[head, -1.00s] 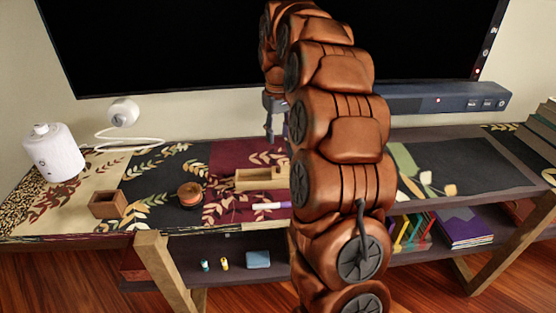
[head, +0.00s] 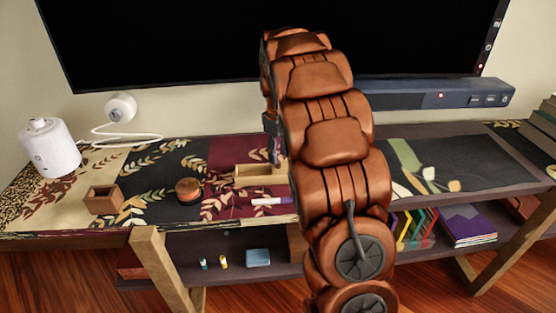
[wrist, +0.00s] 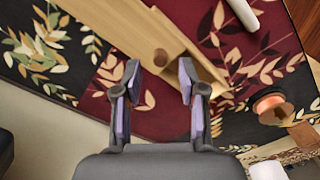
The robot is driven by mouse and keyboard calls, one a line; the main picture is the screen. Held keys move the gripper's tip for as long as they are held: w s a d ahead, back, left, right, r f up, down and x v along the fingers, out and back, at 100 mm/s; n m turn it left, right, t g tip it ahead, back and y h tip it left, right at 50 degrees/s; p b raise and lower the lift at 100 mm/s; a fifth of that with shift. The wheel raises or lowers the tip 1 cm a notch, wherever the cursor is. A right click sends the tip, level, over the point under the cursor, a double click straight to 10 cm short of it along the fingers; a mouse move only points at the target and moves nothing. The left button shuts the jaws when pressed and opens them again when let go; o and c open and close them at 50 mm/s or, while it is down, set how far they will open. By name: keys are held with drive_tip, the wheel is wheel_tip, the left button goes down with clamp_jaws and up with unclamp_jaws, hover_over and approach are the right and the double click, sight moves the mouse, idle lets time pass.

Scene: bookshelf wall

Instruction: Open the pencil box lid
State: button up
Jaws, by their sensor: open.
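The pencil box (head: 252,170) is a long, light wooden box on the dark red part of the tabletop. My arm hides its right side in the head view. In the wrist view, the box (wrist: 135,28) runs from the top left to between my fingers, with a small round dark spot near its close end. Part of a raised wooden edge shows by the right finger. My gripper (wrist: 160,68) is open, its two fingers apart on either side of the box's end; I cannot tell whether they touch it. In the head view, my gripper (head: 272,142) is partly hidden behind my arm.
A white marker (head: 271,201) lies in front of the box. A copper-coloured spool (head: 188,190) and a square wooden cup (head: 103,200) stand to its left, a white cylinder (head: 50,148) farther left. A soundbar (head: 440,96) and black screen (head: 200,40) are behind.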

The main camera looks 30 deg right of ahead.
drive_tip(key=shift+f, duration=1.35)
clamp_jaws()
